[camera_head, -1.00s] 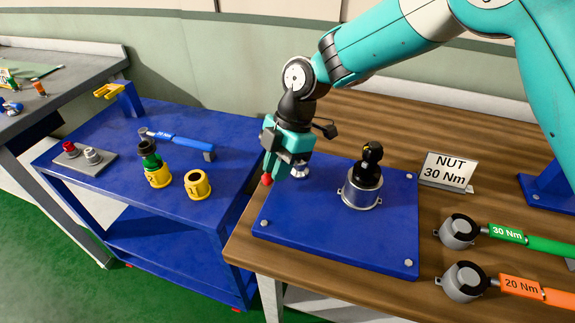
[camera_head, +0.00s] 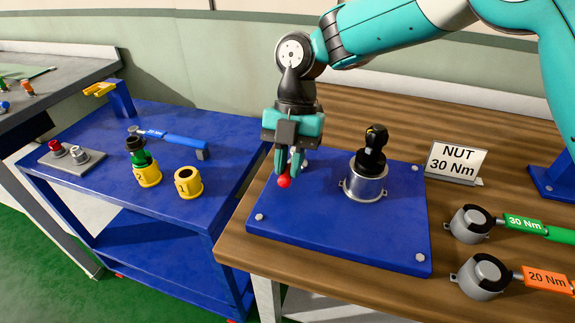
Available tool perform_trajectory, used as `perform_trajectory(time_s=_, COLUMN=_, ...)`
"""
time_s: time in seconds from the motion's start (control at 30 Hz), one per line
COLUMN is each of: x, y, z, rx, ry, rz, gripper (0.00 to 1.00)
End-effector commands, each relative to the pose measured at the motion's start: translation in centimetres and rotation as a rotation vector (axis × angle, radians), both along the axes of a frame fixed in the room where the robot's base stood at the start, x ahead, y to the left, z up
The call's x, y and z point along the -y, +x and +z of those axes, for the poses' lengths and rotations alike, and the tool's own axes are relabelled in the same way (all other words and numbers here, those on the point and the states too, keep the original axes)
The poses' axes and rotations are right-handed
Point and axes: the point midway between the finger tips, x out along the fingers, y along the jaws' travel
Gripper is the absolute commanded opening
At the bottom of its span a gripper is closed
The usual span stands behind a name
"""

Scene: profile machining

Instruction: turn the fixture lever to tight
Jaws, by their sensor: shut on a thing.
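The fixture lever shows as a red knob (camera_head: 284,182) between and just below my fingertips, over the left part of the blue fixture plate (camera_head: 340,238). My gripper (camera_head: 287,170) points down and is shut on the lever at this knob. The lever's arm and its pivot are mostly hidden behind my fingers. A silver clamp cup with a black part (camera_head: 371,158) standing in it is on the plate, to the right of my gripper and apart from it.
A sign "NUT 30 Nm" (camera_head: 455,163) stands behind the plate at right. A green 30 Nm wrench (camera_head: 525,224) and an orange 20 Nm wrench (camera_head: 545,278) lie at right.

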Motion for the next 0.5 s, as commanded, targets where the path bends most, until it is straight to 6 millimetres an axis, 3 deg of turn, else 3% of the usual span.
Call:
perform_trajectory(time_s=0.4, x=0.16, y=-0.12, z=-0.02, rx=-0.004, ry=0.001, rz=0.017, gripper=0.0)
perform_trajectory(time_s=0.43, x=0.17, y=-0.12, z=-0.02, rx=-0.004, ry=0.0, rz=0.018, gripper=0.24)
perform_trajectory(time_s=0.5, x=0.16, y=-0.1, z=-0.02, rx=-0.004, ry=0.0, rz=0.016, gripper=0.4)
